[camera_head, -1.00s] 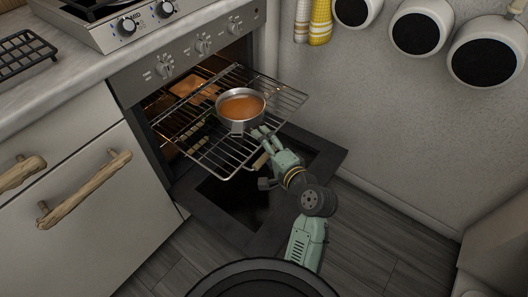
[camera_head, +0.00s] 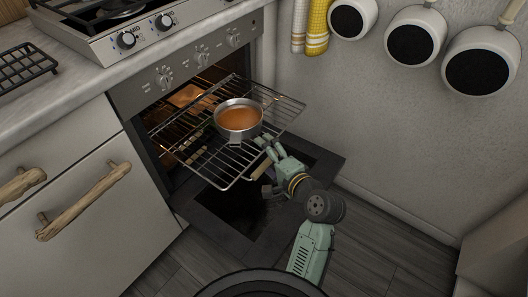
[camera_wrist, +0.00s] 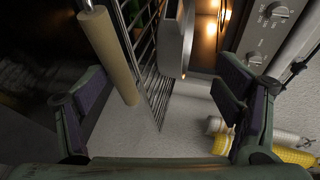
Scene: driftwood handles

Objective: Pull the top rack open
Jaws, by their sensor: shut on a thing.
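The top rack (camera_head: 222,180) is a wire grid that sticks well out of the oven. It also shows edge-on in the wrist view (camera_wrist: 150,75). A steel pan of orange-brown liquid (camera_head: 239,118) stands on it. A pale round handle (camera_wrist: 108,55) lies along the rack's front edge and shows as a small beige piece in the head view (camera_head: 261,170). My gripper (camera_head: 264,152) is at this front edge, shut on the handle, which lies between its fingers, nearer the left one in the wrist view. The exact contact is hidden.
The oven door (camera_head: 235,215) is folded down below the rack. Drawer fronts with driftwood handles (camera_head: 85,200) stand at the left. A wall with hanging pans (camera_head: 415,33) and yellow-and-white towels (camera_head: 315,27) is at the right. The floor (camera_head: 375,240) at right is clear.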

